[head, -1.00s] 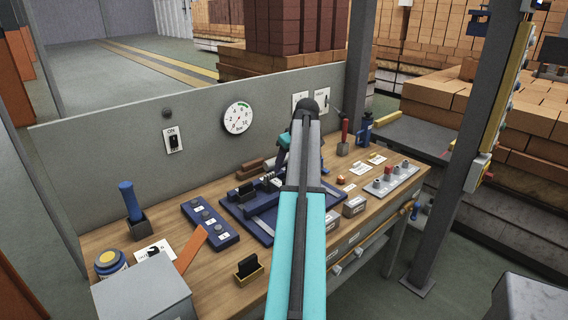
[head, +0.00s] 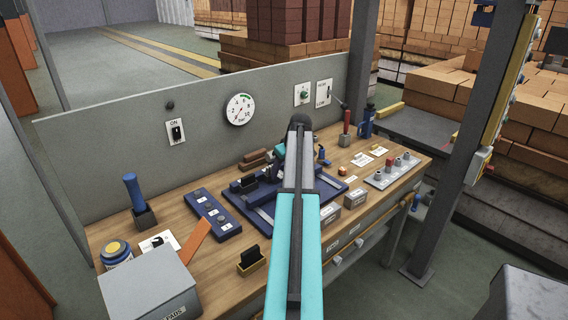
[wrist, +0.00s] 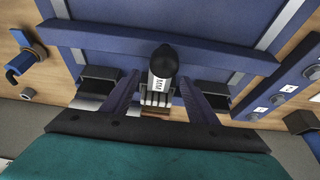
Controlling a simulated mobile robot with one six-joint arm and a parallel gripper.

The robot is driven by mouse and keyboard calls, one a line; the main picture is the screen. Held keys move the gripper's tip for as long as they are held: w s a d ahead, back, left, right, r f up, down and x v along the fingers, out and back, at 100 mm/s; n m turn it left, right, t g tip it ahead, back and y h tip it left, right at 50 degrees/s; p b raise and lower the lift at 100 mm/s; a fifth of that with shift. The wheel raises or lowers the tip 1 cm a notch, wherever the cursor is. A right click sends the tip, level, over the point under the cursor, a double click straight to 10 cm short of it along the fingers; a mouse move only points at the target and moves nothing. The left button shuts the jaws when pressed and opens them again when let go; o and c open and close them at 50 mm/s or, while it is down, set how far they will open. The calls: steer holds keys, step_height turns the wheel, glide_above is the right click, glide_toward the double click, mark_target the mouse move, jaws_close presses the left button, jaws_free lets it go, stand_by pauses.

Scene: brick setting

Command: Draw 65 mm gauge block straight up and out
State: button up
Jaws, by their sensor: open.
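In the wrist view, a small upright piece with a round black top and a white label reading "MM" (wrist: 154,86) stands between the fingers of my gripper (wrist: 157,98). It looks like the gauge block; its size number is not readable. My gripper is open, with one finger on each side of the piece and a gap at both sides. The blue fixture plate (wrist: 130,22) lies below.
Dark blocks flank the fingers in the wrist view. On the wooden bench (head: 190,258) are a numbered blue strip (head: 214,213), a black block in a yellow holder (head: 250,260), a grey box (head: 150,290) and small grey boxes right of my arm. A grey panel stands behind.

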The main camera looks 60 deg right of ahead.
mark_target(281, 174)
steer(key=shift+p+x, duration=0.5)
steer(key=shift+x, duration=1.95)
jaws_close()
steer(key=shift+r+p, duration=1.55)
steer(key=shift+r, duration=2)
